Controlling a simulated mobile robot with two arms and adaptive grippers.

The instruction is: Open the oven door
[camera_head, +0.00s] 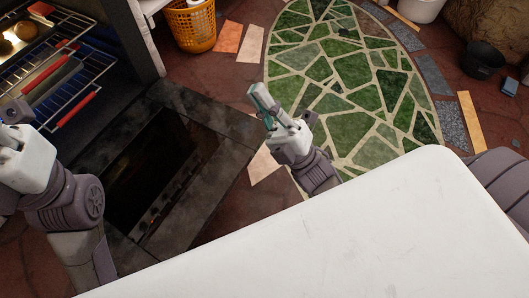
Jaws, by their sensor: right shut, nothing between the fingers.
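The oven door (232,121) is swung down and lies about flat in front of the oven, its dark glass (165,165) facing up. The oven cavity (85,35) is exposed at the upper left, with lit racks inside. My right gripper (258,97) is shut and empty, beside or above the door's right edge; I cannot tell if it touches. My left gripper (12,112) is at the left edge near the racks, partly cut off by the frame, and its fingers are unclear. The near left part of the door is hidden by my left arm.
Wire racks with red front strips (78,110) are in the oven, with round food (25,32) on the upper one. An orange basket (190,25) stands behind the door. A black bucket (483,60) stands far right. The green mosaic floor (350,90) is clear.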

